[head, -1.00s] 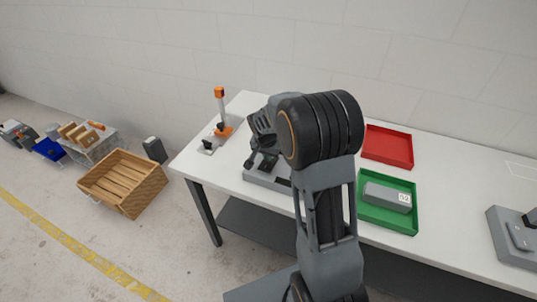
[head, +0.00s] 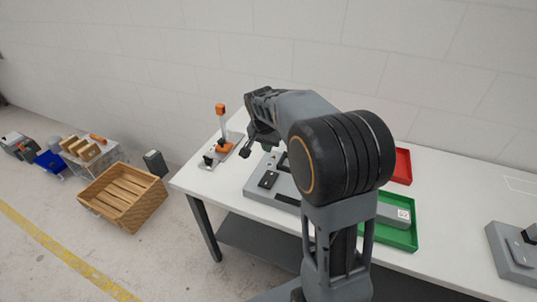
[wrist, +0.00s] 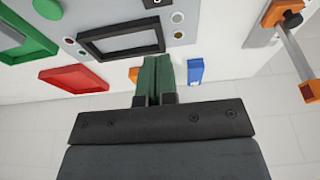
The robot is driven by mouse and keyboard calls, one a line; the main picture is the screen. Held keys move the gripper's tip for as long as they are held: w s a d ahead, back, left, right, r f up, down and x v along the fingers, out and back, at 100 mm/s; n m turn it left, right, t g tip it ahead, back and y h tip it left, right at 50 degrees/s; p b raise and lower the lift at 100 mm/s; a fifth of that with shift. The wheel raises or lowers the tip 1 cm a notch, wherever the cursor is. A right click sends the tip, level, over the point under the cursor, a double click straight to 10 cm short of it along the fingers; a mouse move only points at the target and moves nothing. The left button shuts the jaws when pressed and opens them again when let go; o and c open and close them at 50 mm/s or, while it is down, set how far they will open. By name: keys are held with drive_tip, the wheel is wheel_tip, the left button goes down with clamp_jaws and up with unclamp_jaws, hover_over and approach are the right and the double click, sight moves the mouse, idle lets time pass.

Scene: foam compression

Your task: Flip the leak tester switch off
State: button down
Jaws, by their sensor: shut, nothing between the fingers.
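The leak tester appears to be the grey box (head: 256,192) on the white table, partly hidden behind my arm. A black plate with a small raised part (head: 268,180), possibly its switch, sits on its left end. In the wrist view the grey panel (wrist: 185,25) shows a black-framed opening, small round lights and a cut-off black part marked 0 (wrist: 151,4) at the top edge. I cannot tell the switch's position. My gripper (head: 246,152) is above the table behind the black plate. In the wrist view the gripper (wrist: 158,62) is shut and empty, its green fingers together.
A clamp-like stand with an orange-topped post (head: 221,125) is left of my gripper. A red tray (head: 402,167) and a green tray (head: 402,236) holding a grey block lie to the right. A small blue object (wrist: 195,70) is beside the fingers in the wrist view.

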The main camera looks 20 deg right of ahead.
drive_tip(key=shift+r, duration=0.65)
